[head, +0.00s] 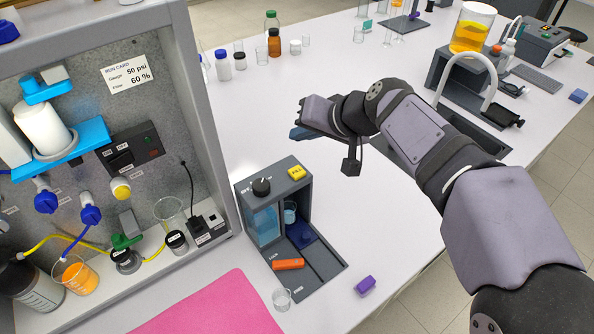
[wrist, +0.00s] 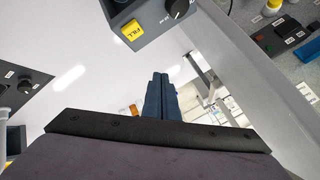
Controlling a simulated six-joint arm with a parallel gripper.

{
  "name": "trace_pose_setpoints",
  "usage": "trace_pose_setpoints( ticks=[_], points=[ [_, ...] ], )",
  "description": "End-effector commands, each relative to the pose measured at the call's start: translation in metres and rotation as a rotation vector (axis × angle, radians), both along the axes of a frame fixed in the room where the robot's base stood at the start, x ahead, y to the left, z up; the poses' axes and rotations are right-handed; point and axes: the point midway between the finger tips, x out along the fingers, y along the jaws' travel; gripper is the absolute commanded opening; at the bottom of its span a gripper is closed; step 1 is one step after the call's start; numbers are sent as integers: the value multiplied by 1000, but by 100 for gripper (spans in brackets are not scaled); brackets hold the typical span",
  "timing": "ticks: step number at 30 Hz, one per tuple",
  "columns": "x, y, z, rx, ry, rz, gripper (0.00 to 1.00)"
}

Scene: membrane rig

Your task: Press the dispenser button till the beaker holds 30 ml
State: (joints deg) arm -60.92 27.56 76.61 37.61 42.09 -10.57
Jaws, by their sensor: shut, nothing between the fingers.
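The grey dispenser (head: 300,195) stands on the white bench, with a yellow FILL button (head: 297,171) and a black knob (head: 261,187) on top. The button also shows in the wrist view (wrist: 133,34), upper left of the fingers. A small beaker (head: 290,213) with some blue liquid sits in the dispenser's bay, partly hidden by its walls; its level cannot be read. A blue tank window (head: 266,226) is on the left. My gripper (head: 298,133) is shut and empty, in the air beyond the button in the head view, apart from it; its fingers show in the wrist view (wrist: 160,97).
A small clear beaker (head: 282,298) and a purple block (head: 365,286) are on the bench nearby. The membrane rig (head: 225,130) stands close on the left.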

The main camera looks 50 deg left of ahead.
Motion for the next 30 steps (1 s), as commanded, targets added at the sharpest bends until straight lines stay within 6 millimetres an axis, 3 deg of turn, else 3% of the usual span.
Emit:
trace_pose_setpoints(
  ticks=[18, 30],
  points=[
    [0, 0, -69, -1, 0, 0, 0],
    [0, 0, -84, 0, 0, 0, 0]
  ],
)
